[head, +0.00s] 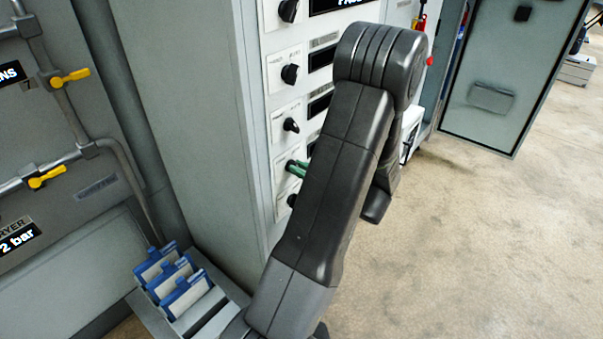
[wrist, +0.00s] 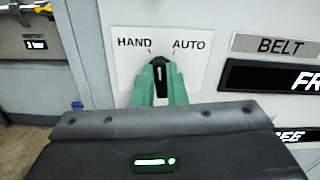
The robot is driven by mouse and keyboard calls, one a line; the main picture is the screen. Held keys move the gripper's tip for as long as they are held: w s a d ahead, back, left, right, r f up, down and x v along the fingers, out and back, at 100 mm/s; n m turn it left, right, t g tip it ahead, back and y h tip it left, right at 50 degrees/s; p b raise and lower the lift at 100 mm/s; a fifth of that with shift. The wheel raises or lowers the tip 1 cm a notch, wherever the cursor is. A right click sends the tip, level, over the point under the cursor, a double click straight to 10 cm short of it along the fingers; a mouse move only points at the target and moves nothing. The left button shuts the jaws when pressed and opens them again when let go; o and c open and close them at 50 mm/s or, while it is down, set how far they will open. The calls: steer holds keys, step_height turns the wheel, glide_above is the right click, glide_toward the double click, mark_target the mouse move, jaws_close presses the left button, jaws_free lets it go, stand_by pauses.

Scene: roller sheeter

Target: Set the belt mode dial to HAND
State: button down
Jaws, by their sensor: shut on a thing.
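The belt mode dial (wrist: 159,66) is a small black knob on a white plate marked HAND at upper left and AUTO at upper right. A BELT label (wrist: 276,46) is to its right. The knob's white mark looks about upright, between the two words. My gripper (wrist: 158,82) has green fingers, one on each side of the knob, and is shut on it. In the head view the green fingertips (head: 296,168) reach the panel from the right. The knob there is largely hidden by the fingers and my arm.
Other black knobs (head: 289,74) sit in a column above on the same panel, and another is just below. A dark display (wrist: 275,78) is right of the dial. Blue-and-white cards (head: 172,277) stand in a tray at lower left. Open floor lies to the right.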

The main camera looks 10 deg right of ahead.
steer(key=shift+s+a+f+n+b, duration=0.1)
steer(key=shift+n+b, duration=0.95)
steer(key=shift+b, duration=0.2)
steer(key=shift+s+a+f+n+b, duration=0.1)
steer(key=shift+n+b, duration=0.95)
steer(key=shift+b, duration=0.15)
steer(key=shift+r, duration=0.1)
steer(key=c, duration=1.5)
jaws_free()
steer(key=shift+o, duration=0.2)
steer(key=v, duration=1.3)
steer(key=shift+s+d, duration=0.25)
steer(key=shift+d, duration=0.05)
